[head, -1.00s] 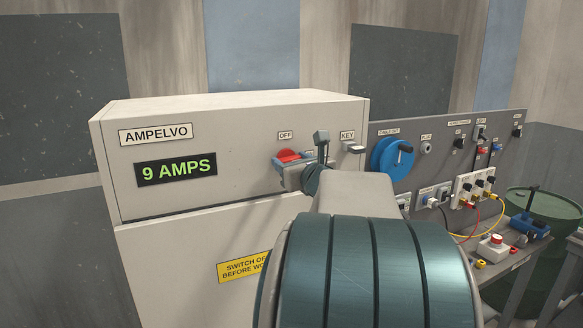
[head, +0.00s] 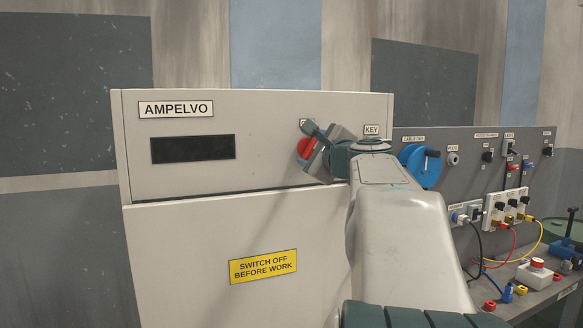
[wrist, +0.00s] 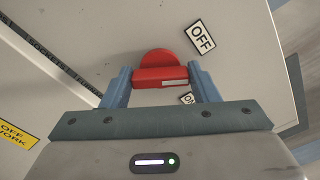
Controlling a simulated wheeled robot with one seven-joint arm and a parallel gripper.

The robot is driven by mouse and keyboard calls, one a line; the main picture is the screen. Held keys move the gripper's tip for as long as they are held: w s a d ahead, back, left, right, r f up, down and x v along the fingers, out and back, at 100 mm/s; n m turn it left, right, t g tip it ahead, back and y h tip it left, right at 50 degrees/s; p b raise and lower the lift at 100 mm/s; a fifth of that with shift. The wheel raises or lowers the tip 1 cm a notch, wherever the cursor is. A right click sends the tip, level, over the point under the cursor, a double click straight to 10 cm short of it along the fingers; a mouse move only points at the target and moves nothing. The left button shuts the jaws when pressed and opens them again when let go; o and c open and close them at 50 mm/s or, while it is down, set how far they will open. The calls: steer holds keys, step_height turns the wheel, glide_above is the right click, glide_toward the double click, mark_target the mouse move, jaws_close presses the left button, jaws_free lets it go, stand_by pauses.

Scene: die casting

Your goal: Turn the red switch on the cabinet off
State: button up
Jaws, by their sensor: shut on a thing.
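The red switch (wrist: 160,68) is on the face of the pale cabinet (head: 250,235). In the wrist view its grip bar lies between the two blue fingers of my gripper (wrist: 162,80), which are shut on it. An OFF label (wrist: 200,37) is beside the switch, and a second label is partly hidden by a finger. In the head view the red switch (head: 305,148) shows only in part behind my gripper (head: 307,150), which is tilted. The cabinet's display (head: 193,149) is dark and blank.
A grey panel (head: 470,145) with a blue cable reel (head: 422,166), sockets and plugs stands right of the cabinet. Red and yellow cables hang over a bench there. A yellow warning sign (head: 263,267) is on the cabinet's lower front.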

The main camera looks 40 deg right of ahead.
steer(key=n+b, duration=0.4)
steer(key=shift+f, duration=0.3)
steer(key=shift+r+n+b, duration=0.1)
steer(key=shift+n+b, duration=1.05)
steer(key=shift+n, duration=0.15)
steer(key=o, duration=1)
steer(key=shift+r, duration=0.1)
steer(key=b+v, duration=0.1)
steer(key=v, duration=1.2)
steer(key=shift+s, duration=0.35)
